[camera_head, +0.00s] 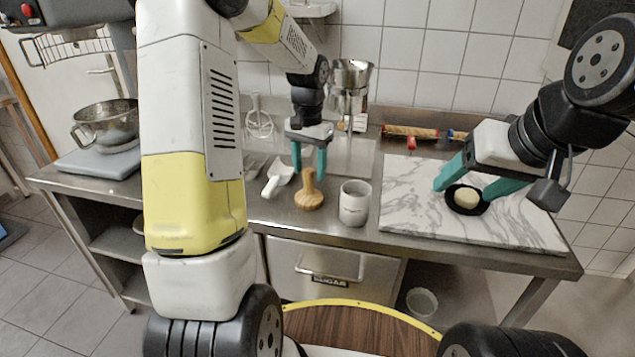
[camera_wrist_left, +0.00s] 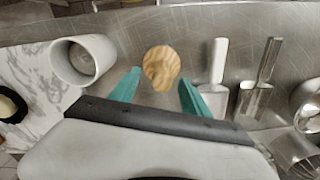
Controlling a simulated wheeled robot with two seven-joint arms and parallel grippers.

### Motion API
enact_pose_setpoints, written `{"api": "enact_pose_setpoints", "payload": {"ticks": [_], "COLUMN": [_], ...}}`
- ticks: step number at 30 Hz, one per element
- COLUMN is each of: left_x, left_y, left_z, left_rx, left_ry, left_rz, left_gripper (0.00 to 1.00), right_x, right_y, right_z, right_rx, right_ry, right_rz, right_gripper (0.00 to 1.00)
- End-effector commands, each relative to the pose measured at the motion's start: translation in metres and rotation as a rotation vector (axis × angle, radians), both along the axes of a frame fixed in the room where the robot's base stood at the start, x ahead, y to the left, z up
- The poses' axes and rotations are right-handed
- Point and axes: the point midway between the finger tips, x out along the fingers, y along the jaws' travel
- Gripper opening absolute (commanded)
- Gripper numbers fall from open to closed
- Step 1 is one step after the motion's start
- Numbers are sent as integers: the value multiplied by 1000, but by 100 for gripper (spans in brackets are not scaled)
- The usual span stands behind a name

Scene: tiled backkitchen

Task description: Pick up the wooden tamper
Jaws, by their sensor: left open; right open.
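The wooden tamper (camera_head: 309,193) stands upright on the steel counter, its round base down and its knob up. In the left wrist view the tamper (camera_wrist_left: 161,67) is seen from above as a round wooden shape, just beyond the gap between the fingertips. My left gripper (camera_head: 309,172) is open, with its teal fingers pointing down behind and above the tamper's knob. Contact cannot be told. My right gripper (camera_head: 467,197) is open over the marble board, its fingers to either side of a small black dish (camera_head: 466,208) holding a pale round piece.
A white cup (camera_head: 354,203) stands just right of the tamper. The marble board (camera_head: 420,228) covers the right of the counter (camera_head: 285,216).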

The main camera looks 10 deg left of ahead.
Motion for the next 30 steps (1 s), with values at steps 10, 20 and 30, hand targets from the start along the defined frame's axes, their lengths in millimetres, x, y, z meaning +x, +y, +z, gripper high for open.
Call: {"api": "enact_pose_setpoints", "payload": {"ticks": [10,20,30], "left_x": [3,3,3], "left_y": [4,4,3], "left_z": [-48,-54,-53], "left_rx": [-1,0,0], "left_ry": [1,-1,-1], "left_rz": [1,2,1], "left_gripper": [55,53,0], "right_x": [0,0,0], "right_y": [0,0,0], "right_z": [0,0,0], "right_rx": [0,0,0], "right_ry": [0,0,0], "right_rz": [0,0,0], "right_gripper": [66,66,66]}}
